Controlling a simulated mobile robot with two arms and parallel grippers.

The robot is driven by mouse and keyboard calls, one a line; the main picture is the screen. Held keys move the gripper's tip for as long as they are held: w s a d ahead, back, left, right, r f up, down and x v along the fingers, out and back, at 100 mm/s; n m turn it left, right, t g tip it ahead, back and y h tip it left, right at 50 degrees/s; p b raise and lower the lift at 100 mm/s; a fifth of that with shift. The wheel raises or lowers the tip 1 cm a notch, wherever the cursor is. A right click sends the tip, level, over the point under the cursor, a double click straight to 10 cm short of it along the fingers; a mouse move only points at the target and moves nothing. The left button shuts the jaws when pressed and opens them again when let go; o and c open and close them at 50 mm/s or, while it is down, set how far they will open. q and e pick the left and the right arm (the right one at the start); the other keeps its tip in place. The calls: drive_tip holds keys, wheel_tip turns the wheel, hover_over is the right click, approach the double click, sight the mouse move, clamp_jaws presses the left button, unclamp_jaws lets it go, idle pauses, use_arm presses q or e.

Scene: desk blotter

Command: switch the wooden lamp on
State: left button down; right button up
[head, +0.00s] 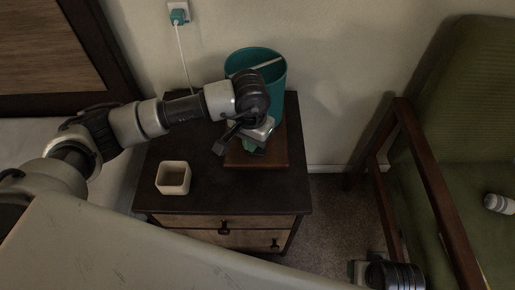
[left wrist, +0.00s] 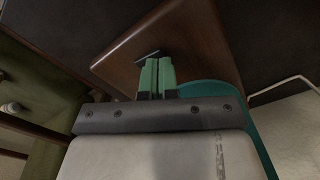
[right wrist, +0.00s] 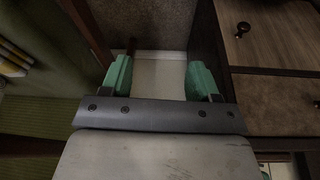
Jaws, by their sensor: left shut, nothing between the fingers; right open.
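The wooden lamp has a teal shade (head: 277,84) and a square brown wooden base (head: 276,162), and it stands at the back right of the nightstand. My left gripper (head: 251,149) is shut and empty, in front of the shade and low over the base. In the left wrist view its closed fingertips (left wrist: 157,62) are over the base (left wrist: 200,50), by a small dark slim part (left wrist: 148,54) that may be the switch. Whether they touch it I cannot tell. My right gripper (right wrist: 158,78) is open and empty, low beside the nightstand.
A beige square pot (head: 173,181) stands at the nightstand's front left; the dark top (head: 213,195) beside it is clear. A teal plug with a white cord sits in the wall outlet (head: 179,13). A green armchair (head: 470,100) with wooden arms stands at the right.

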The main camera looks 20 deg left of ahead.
use_arm(q)
drive_tip(key=shift+f, duration=0.2)
use_arm(e)
drive_tip(key=shift+s+r, duration=0.1)
drive_tip(key=shift+r, duration=0.45)
drive_tip(key=shift+r, duration=0.2)
drive_tip(key=shift+r, duration=0.1)
use_arm(q)
drive_tip(key=shift+f+b, duration=0.1)
drive_tip(key=shift+b, duration=0.2)
use_arm(e)
drive_tip(key=shift+r, duration=0.3)
use_arm(q)
drive_tip(key=shift+f+b, duration=0.35)
use_arm(e)
drive_tip(key=shift+s+v, duration=0.25)
drive_tip(key=shift+v, duration=0.9)
use_arm(q)
drive_tip(key=shift+f, duration=0.15)
use_arm(e)
drive_tip(key=shift+d+r, duration=0.1)
drive_tip(key=shift+r, duration=0.05)
